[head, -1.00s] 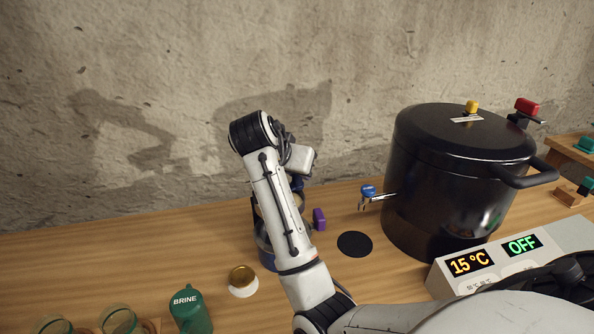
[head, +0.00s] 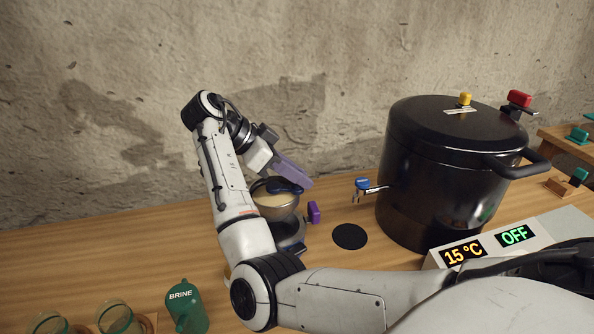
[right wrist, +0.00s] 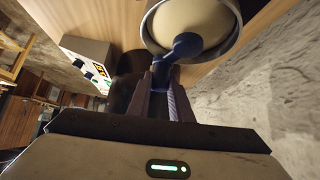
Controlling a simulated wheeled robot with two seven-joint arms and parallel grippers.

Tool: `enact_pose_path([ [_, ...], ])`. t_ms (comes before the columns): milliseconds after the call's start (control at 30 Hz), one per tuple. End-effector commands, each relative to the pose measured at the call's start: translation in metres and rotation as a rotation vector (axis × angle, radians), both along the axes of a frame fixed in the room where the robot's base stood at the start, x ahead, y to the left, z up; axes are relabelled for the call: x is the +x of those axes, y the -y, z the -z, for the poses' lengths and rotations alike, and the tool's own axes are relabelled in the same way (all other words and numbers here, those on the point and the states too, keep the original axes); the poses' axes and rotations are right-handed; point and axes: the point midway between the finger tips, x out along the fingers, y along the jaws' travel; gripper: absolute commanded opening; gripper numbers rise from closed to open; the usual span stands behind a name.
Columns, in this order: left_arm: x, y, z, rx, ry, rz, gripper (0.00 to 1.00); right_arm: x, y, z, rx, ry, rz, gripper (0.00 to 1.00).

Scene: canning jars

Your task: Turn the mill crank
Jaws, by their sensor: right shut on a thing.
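The mill (head: 288,229) stands on the table left of the big pot, a metal bowl with cream-coloured contents on a dark base. A purple tab (head: 314,212) sticks out from its right side. The blue crank (head: 284,187) lies across the top of the bowl; it also shows in the right wrist view (right wrist: 186,44). In the right wrist view the fingers (right wrist: 168,88) close on the knob from both sides. My left gripper is out of view.
A large black pot (head: 450,180) with a blue-handled tap (head: 363,185) stands to the right. A control box (head: 490,245) reads 15 °C and OFF. A black disc (head: 350,236) lies beside the mill.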

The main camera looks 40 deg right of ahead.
Motion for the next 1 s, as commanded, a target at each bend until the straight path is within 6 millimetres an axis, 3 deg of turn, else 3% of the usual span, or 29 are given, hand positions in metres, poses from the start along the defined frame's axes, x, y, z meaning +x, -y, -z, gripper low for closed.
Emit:
enact_pose_path([
  [500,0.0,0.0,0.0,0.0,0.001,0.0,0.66,-0.008,-0.021,-0.002,0.006,0.003,0.426,0.0],
  [1000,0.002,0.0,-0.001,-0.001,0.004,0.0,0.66,-0.011,-0.031,-0.001,0.003,0.003,0.63,0.0],
])
